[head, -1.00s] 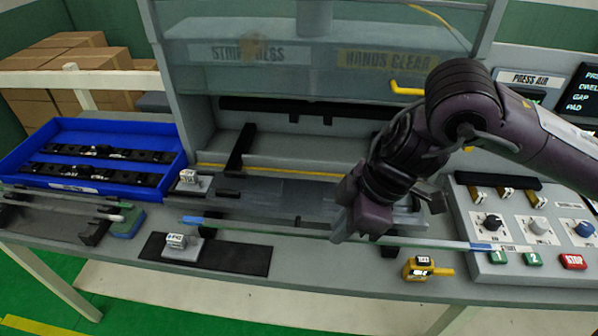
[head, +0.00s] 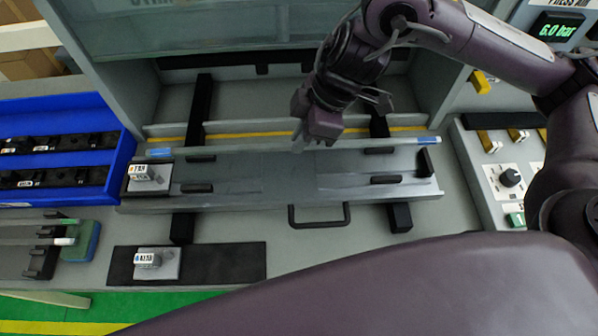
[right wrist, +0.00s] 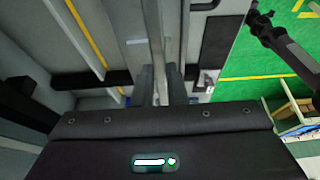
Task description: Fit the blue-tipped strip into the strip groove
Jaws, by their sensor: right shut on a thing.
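My right gripper (head: 322,142) is shut on the long thin grey strip, over the back edge of the long grey fixture (head: 285,192). The strip's blue tip (head: 160,153) is at the left, and another blue patch (head: 428,140) shows at the right. The strip lies along the fixture's back side; I cannot tell whether it is seated in the groove or above it. In the right wrist view the strip (right wrist: 152,30) runs upward from between the fingers (right wrist: 161,88). A dark arm end (right wrist: 265,22) there seems to be my left gripper; its jaws are unclear.
A white-labelled block (head: 147,176) sits on the fixture's left end. Another is on the black mat (head: 225,262) in front. A blue tray (head: 123,160) stands left, more strips (head: 30,230) lie front left, and a control panel (head: 487,190) is at right. Press walls flank the fixture.

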